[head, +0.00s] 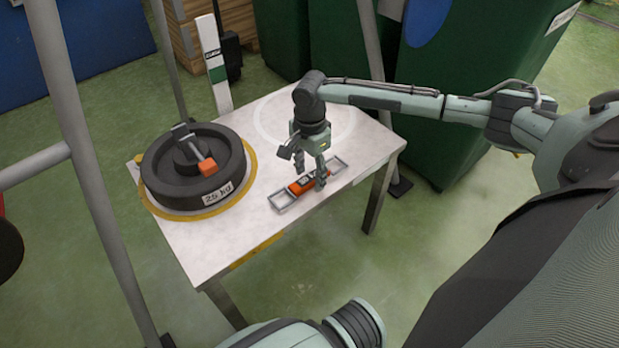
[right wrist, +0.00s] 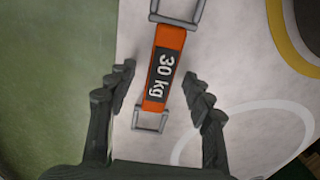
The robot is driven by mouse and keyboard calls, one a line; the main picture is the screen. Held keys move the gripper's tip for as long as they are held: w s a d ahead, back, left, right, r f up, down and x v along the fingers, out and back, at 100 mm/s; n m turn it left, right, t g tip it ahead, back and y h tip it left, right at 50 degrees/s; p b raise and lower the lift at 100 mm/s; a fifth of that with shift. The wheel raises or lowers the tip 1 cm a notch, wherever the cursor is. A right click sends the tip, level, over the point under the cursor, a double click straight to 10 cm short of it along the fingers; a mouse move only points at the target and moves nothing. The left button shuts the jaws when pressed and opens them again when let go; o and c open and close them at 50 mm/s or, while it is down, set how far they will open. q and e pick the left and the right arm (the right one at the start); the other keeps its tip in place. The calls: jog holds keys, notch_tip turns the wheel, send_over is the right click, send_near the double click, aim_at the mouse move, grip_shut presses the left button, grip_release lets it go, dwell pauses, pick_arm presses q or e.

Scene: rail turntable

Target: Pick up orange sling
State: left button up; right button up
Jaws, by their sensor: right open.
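The orange sling (head: 301,186) lies on the white table with a grey metal loop at each end. In the right wrist view the orange sling (right wrist: 168,45) shows a dark label reading "30 kg". My right gripper (head: 320,183) points down over the sling. In the right wrist view my right gripper (right wrist: 162,97) is open, its fingers on either side of the sling and apart from it. In the head view a finger hides part of the sling. My left gripper is not in view; only part of my left arm shows at the bottom.
A black 25 kg weight (head: 165,180) with an orange-marked handle stands in a yellow ring on the left of the white table (head: 235,235). A faint white circle (head: 345,118) at the back is bare. Grey frame poles (head: 95,190) rise at left; green bins (head: 450,100) stand behind.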

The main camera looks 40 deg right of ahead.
aim_at(309, 178)
jog(key=shift+f, duration=0.1)
jog(key=shift+c, duration=0.2)
grip_shut()
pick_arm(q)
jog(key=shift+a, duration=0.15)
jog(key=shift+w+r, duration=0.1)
pick_arm(e)
jog(key=shift+r, duration=0.6)
notch_tip(309, 178, up, 3)
jog(key=shift+f+p, duration=0.15)
jog(key=shift+p, duration=0.25)
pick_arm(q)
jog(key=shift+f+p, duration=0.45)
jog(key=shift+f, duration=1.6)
pick_arm(e)
jog(key=w+a+r, duration=0.2)
jog(key=a+r, duration=0.5)
jog(key=a, duration=0.4)
jog(key=shift+w+a, duration=0.2)
jog(key=shift+w, duration=0.15)
